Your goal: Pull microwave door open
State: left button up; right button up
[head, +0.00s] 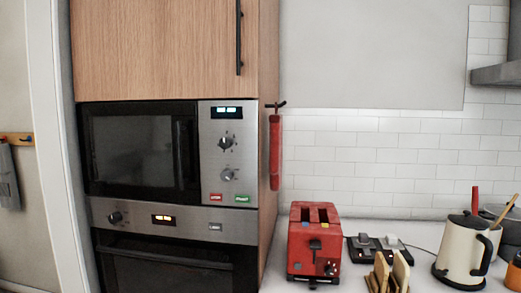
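The microwave (130,148) is built into a tall wooden cabinet at the left of the head view. Its dark glass door is shut, with a dark vertical handle (181,153) near the door's right edge. A steel control panel (229,180) with two knobs, a lit display and red and green buttons is to the right of the door. Neither of my grippers is in view.
An oven (170,265) with a steel panel sits below the microwave. A wooden cupboard door (160,50) with a black handle is above. To the right, a counter holds a red toaster (314,245), bread slices (390,275) and a cream kettle (462,250).

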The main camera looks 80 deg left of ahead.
aim_at(185, 136)
jog(key=u, duration=3.6)
